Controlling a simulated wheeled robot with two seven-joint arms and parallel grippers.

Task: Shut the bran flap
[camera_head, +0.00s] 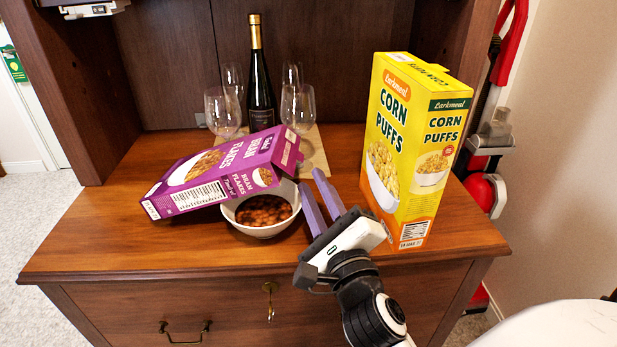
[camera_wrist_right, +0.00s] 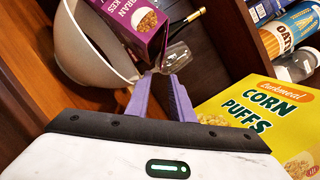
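The purple bran flakes box (camera_head: 215,172) lies tilted on the cabinet top, its right end propped on the rim of a white bowl (camera_head: 248,228). A purple panel at that right end, seemingly the bran flap (camera_head: 288,150), sticks up; I cannot tell exactly how far it stands open. The box also shows in the right wrist view (camera_wrist_right: 139,22), above the fingers. My right gripper (camera_head: 310,178) is just right of the bowl and box end, its purple fingers apart with a narrow empty gap between them. It touches neither visibly. My left gripper is out of view.
A yellow corn puffs box (camera_head: 388,135) stands upright close to the right of my right gripper. A dark bottle (camera_head: 260,85) and several wine glasses (camera_head: 222,108) stand behind on a mat. The bowl holds brown pieces. The cabinet's front left top is clear.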

